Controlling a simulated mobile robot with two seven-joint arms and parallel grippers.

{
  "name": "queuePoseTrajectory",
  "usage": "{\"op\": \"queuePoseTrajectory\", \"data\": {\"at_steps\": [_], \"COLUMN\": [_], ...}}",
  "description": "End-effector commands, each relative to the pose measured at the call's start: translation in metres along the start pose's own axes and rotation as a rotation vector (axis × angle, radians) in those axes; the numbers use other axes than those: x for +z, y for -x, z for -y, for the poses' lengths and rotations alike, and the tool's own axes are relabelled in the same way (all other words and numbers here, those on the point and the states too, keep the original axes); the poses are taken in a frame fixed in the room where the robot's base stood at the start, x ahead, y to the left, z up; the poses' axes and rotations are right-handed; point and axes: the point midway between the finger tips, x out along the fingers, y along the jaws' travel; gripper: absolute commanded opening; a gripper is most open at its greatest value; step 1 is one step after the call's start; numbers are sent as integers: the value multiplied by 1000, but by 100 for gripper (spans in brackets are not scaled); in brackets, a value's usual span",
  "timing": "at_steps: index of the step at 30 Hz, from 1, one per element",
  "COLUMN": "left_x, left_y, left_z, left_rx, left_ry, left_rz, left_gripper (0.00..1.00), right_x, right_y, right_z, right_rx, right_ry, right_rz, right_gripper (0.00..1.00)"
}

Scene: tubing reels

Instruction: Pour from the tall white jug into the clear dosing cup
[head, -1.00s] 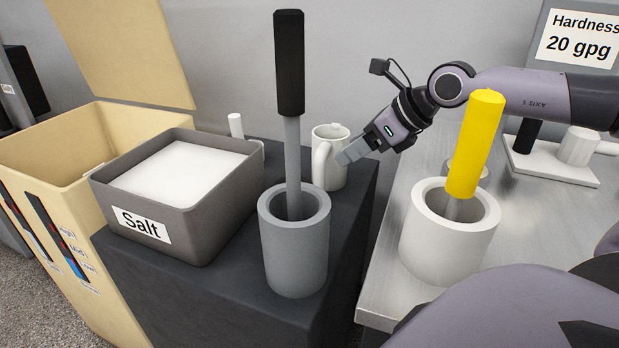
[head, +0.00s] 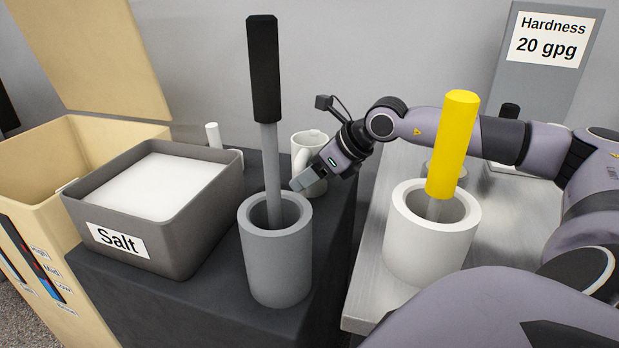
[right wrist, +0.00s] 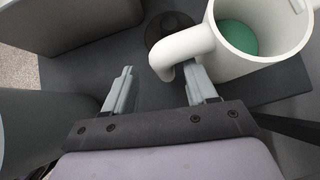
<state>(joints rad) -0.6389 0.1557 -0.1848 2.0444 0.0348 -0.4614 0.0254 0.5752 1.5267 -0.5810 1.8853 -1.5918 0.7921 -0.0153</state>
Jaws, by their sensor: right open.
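The white jug (head: 318,150) stands upright on the dark cabinet, behind the grey holder. In the right wrist view the jug (right wrist: 261,68) shows green content inside, and its handle (right wrist: 180,46) curves toward my fingers. My right gripper (head: 303,180) is open and empty in front of the jug, low by its handle. In the right wrist view the gripper (right wrist: 160,88) has its fingers apart; the handle's end lies just ahead, close to the right-hand finger. I cannot tell if they touch. I cannot make out the clear dosing cup. My left gripper is not in view.
A grey holder (head: 275,265) with a black-handled tool (head: 264,70) stands close in front of my gripper. A grey salt bin (head: 160,225) is to the left. A white holder (head: 430,245) with a yellow-handled tool (head: 453,145) stands on the metal bench (head: 362,312).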

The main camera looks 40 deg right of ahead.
Motion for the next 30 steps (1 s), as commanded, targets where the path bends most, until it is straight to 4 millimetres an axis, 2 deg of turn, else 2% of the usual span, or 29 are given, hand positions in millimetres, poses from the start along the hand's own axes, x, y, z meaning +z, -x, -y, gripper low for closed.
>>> {"op": "queuePoseTrajectory", "data": {"at_steps": [12,16,23,24,29,30], "left_x": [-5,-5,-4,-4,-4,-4], "left_y": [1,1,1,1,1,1], "left_z": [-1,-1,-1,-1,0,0], "left_rx": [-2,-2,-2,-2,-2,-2], "left_ry": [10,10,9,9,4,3], "left_rz": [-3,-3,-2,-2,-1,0], "left_gripper": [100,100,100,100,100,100], "right_x": [0,0,-1,-1,-1,-1], "right_y": [-43,-50,-51,-51,-51,-51], "right_z": [4,5,5,5,5,5], "right_rx": [3,0,0,0,0,0], "right_ry": [-2,-1,0,0,0,0], "right_rz": [2,1,0,0,0,0], "right_gripper": [57,57,57,54,2,0]}}
